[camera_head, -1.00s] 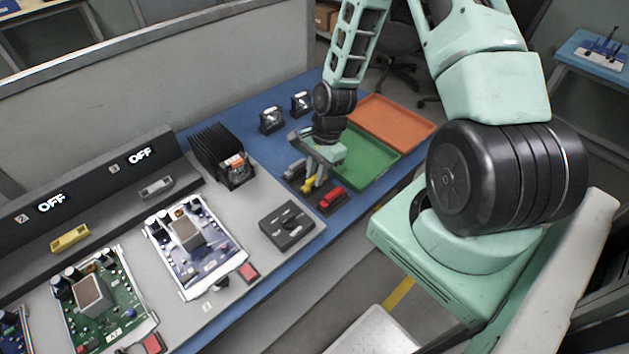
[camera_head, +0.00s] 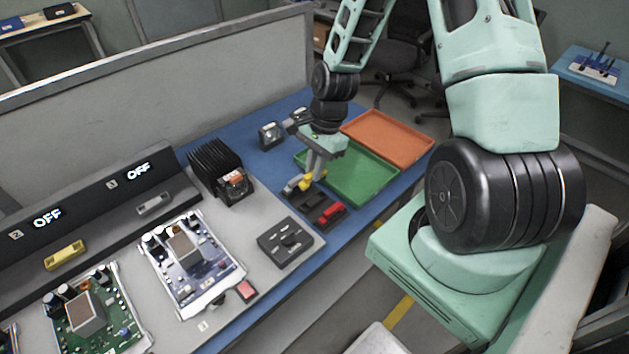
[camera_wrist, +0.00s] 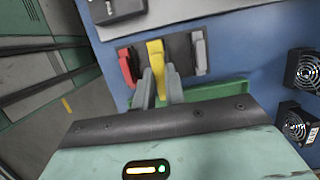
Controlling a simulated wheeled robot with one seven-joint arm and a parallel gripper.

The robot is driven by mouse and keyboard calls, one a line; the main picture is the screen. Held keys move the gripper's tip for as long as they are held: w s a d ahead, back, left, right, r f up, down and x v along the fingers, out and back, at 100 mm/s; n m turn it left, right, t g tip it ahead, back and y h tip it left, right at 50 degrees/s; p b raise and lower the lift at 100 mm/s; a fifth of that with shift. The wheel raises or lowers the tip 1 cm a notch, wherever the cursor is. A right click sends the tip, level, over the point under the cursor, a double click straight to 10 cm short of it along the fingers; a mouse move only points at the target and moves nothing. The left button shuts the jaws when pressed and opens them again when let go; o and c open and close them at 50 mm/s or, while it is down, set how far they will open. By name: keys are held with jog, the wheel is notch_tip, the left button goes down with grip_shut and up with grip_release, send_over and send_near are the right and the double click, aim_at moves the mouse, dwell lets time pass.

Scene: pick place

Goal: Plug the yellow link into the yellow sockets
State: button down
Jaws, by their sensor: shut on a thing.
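The yellow link (camera_head: 306,182) is in my gripper (camera_head: 311,176), which is shut on it over the dark link holder (camera_head: 313,205). In the wrist view the yellow link (camera_wrist: 156,54) stands out beyond my two grey fingertips (camera_wrist: 163,78), between a red link and a grey link. A yellow socket piece (camera_head: 66,256) is on the dark sloped panel at the left, below the number 2 OFF display (camera_head: 47,217).
A red link (camera_head: 332,212) lies in the holder. A green tray (camera_head: 365,180) and an orange tray (camera_head: 390,138) lie behind. A black finned block (camera_head: 213,165), a dark switch box (camera_head: 285,242) and circuit boards (camera_head: 187,255) stand between the holder and the panel.

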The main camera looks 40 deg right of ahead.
aim_at(311, 174)
jog(key=shift+r, duration=1.55)
jog(key=shift+r+p, duration=1.55)
jog(key=shift+p, duration=0.25)
